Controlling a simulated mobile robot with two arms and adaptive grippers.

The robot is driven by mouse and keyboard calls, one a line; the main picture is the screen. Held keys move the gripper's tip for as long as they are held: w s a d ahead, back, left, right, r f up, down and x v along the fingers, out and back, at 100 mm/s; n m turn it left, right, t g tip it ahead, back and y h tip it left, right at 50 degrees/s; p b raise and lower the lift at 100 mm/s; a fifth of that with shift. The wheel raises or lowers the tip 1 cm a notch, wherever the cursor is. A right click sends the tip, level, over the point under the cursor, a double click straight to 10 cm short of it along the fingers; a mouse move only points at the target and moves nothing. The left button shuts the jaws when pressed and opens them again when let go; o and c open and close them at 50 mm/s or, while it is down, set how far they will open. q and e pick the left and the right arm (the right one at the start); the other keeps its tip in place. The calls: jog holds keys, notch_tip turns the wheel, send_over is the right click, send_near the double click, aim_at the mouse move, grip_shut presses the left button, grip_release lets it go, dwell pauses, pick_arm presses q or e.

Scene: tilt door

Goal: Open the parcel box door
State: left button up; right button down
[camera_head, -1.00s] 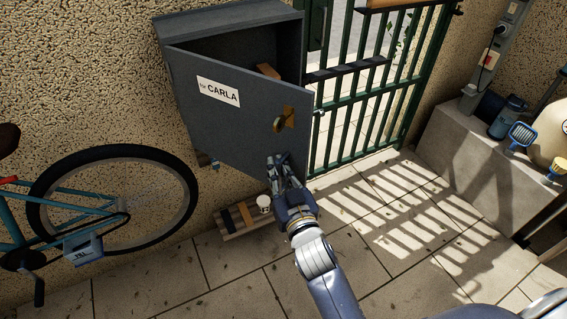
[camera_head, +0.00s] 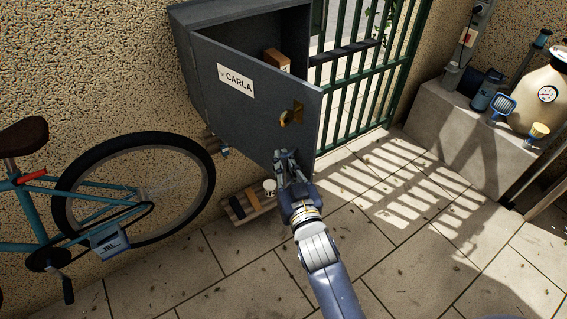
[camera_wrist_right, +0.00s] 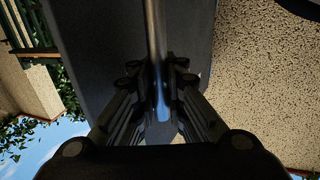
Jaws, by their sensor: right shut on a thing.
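The grey parcel box (camera_head: 205,16) is mounted on the wall. Its door (camera_head: 235,112), labelled "for CARLA", stands tilted open, with a gap along its top and right side. A brass lock plate with a knob (camera_head: 292,114) is on the door's outer face. My right gripper (camera_head: 287,158) is at the door's lower right edge. In the right wrist view its fingers (camera_wrist_right: 160,105) are closed around the door's edge (camera_wrist_right: 157,40). Inside the box a brown parcel (camera_head: 277,60) shows above the door. My left gripper is not in view.
A teal bicycle (camera_head: 100,195) leans by the wall at left. A small slatted pallet (camera_head: 247,205) with a cup lies below the box. A green barred gate (camera_head: 350,85) is behind. A concrete ledge (camera_head: 455,120) with bottles and brushes is at right. The paved floor in front is open.

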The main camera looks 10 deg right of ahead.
jog(key=c, duration=1.9)
grip_release()
jog(key=shift+d+f, duration=0.2)
jog(key=shift+f, duration=0.1)
jog(key=o, duration=0.3)
jog(key=shift+s+d+r, duration=0.1)
jog(key=shift+s, duration=0.05)
jog(key=shift+s+r, duration=0.15)
jog(key=shift+s, duration=0.1)
jog(key=s+d, duration=0.1)
jog(key=s, duration=1)
jog(key=shift+s+d, duration=0.3)
jog(key=shift+d, duration=0.05)
